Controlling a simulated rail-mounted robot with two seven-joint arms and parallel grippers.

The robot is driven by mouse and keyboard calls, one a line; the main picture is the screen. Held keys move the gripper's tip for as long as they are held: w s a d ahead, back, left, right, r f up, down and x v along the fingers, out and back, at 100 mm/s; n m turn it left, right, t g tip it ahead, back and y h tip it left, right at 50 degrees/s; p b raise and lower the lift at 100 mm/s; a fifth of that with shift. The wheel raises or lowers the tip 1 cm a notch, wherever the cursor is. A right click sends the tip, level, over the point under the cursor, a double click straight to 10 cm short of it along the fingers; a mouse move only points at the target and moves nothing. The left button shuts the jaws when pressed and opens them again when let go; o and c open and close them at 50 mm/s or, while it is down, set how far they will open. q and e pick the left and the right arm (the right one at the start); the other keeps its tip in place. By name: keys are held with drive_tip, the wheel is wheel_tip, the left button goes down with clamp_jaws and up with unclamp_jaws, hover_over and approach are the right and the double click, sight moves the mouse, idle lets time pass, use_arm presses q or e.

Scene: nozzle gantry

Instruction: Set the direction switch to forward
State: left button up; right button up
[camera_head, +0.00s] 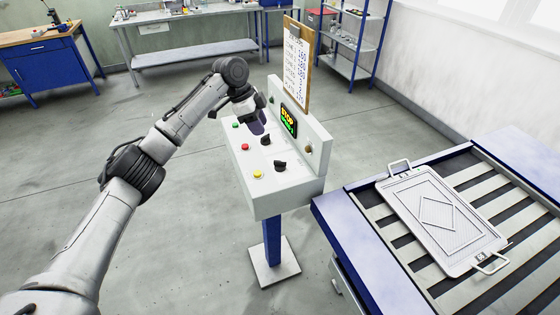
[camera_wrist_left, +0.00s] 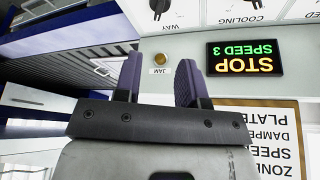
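The control box (camera_head: 275,190) stands on a blue post in the head view. Two black knobs show on its sloped top: a nearer one (camera_head: 280,166) and a farther one (camera_head: 265,140). In the left wrist view, upside down, a black knob (camera_wrist_left: 159,7) sits by the label WAY, with another by COOLING (camera_wrist_left: 257,3). The WAY knob's pointer setting is not readable. My left gripper (camera_head: 257,124) hangs over the far part of the box, apart from the nearer knob. Its purple fingers (camera_wrist_left: 159,78) are spread with nothing between them. My right gripper is out of view.
The display (camera_wrist_left: 245,58) reads STOP, SPEED 3. A JAM lamp (camera_wrist_left: 161,59) is beside it. Green, red and yellow buttons line the box. A clipboard (camera_head: 298,65) rises behind it. A slatted table (camera_head: 340,215) with a grey plate (camera_head: 440,220) stands right.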

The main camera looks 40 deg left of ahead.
sight(278, 161)
use_arm(q)
drive_tip(key=shift+m, duration=0.4)
drive_tip(key=b+x, duration=0.1)
drive_tip(key=x, duration=1)
drive_tip(key=shift+d+f, duration=0.15)
drive_tip(key=shift+f, duration=0.2)
drive_tip(key=shift+b+x, duration=0.35)
drive_tip(key=shift+x, duration=0.75)
drive_tip(key=shift+c, duration=0.2)
drive_tip(key=c, duration=0.5)
drive_tip(key=shift+s+f, duration=0.1)
clamp_jaws()
